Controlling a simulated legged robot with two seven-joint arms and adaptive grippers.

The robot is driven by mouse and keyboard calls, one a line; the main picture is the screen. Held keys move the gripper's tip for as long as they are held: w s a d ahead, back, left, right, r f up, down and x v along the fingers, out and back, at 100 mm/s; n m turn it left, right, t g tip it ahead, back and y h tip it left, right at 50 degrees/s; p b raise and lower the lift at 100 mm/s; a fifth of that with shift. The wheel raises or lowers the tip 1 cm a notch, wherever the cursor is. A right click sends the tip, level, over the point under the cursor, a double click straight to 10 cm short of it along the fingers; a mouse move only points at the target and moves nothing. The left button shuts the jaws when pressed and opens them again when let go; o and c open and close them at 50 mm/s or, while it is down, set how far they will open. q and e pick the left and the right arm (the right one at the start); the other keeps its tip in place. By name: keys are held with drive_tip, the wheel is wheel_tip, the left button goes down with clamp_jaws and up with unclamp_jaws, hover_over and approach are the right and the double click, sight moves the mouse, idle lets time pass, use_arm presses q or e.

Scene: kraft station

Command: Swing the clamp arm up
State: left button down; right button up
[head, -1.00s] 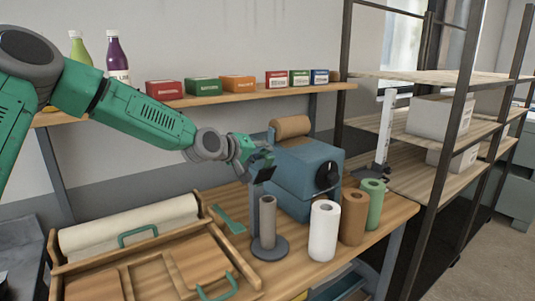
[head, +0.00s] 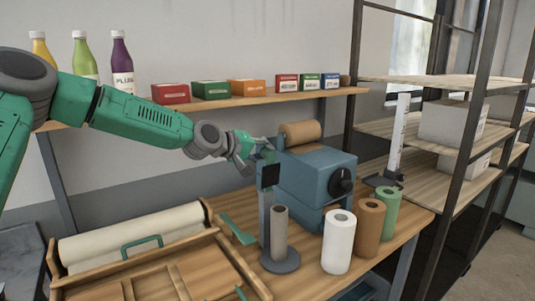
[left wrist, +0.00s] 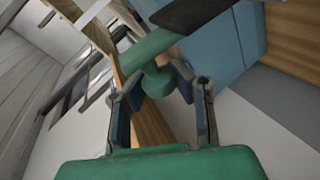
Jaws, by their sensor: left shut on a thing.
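The clamp stand has a blue-grey upright post (head: 265,220) with a dark block (head: 270,176) near its top and a round base (head: 268,264). A grey-brown roll (head: 279,232) stands on the base. My left gripper (head: 262,145) is at the top of the post, beside the blue machine (head: 310,178). In the left wrist view, its fingers are shut on the round green knob (left wrist: 157,82) of the green clamp arm (left wrist: 146,48). In the head view my gripper largely hides the clamp arm. My right gripper is not in view.
White (head: 339,243), brown (head: 368,228) and green (head: 386,213) rolls stand right of the stand. A brown roll (head: 299,134) lies on the machine. A wooden tray (head: 150,258) lies at left. A wall shelf (head: 200,102) behind holds several boxes and bottles.

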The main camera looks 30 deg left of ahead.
use_arm(q)
drive_tip(key=shift+a+f, duration=0.2)
drive_tip(key=shift+f, duration=0.1)
drive_tip(key=c, duration=1.3)
unclamp_jaws()
drive_tip(key=shift+s, duration=0.15)
drive_tip(key=shift+o, duration=0.2)
drive_tip(key=shift+s+r, duration=0.1)
drive_tip(key=shift+r, duration=0.05)
drive_tip(key=v, duration=0.7)
drive_tip(key=shift+s+a, duration=0.15)
drive_tip(key=shift+a, duration=0.1)
drive_tip(key=shift+d, duration=0.1)
